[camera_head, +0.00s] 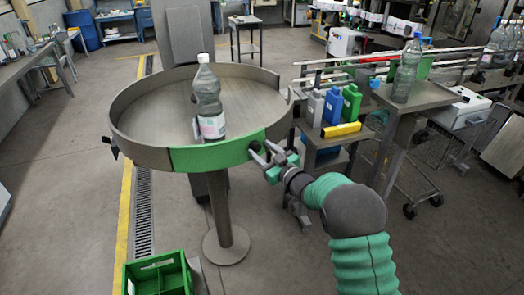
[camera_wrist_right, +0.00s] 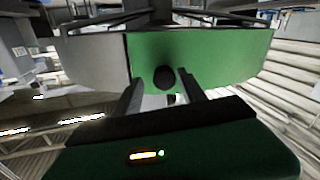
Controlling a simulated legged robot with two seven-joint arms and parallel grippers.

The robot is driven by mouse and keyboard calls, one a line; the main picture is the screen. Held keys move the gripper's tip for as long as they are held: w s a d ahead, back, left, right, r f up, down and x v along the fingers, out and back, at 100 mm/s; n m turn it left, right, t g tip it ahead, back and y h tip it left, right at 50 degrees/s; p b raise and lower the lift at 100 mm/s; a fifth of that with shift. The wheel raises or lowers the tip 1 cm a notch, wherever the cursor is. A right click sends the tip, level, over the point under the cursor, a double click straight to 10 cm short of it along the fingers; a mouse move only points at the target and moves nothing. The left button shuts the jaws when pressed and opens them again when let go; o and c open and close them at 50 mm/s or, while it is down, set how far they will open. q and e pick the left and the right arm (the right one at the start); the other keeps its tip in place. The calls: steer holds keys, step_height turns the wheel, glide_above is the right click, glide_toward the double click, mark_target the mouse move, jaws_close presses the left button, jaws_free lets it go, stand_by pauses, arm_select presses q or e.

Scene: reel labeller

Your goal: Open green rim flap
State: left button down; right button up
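The green rim flap (camera_head: 214,155) forms the near front part of the round grey table's rim (camera_head: 138,150) and sits in line with it. A dark round knob is on the flap near its right end; it shows in the right wrist view (camera_wrist_right: 164,77) on the green flap (camera_wrist_right: 220,55). My right gripper (camera_head: 261,154) is at the flap's right end. In the right wrist view its two fingers (camera_wrist_right: 164,94) stand apart on either side below the knob, and I see nothing held. My left gripper is in neither view.
A clear bottle (camera_head: 207,100) stands on the round table behind the flap. Right of it, a small stand holds grey, green and blue containers (camera_head: 351,102) and a yellow block (camera_head: 341,130). Another bottle (camera_head: 407,72) stands farther right. A green crate (camera_head: 158,275) is on the floor in front.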

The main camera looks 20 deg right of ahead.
steer(key=shift+c, duration=1.1)
steer(key=shift+a, duration=0.5)
jaws_close()
steer(key=shift+w+d+r, duration=0.1)
steer(key=shift+d+r, duration=0.05)
steer(key=shift+d, duration=0.05)
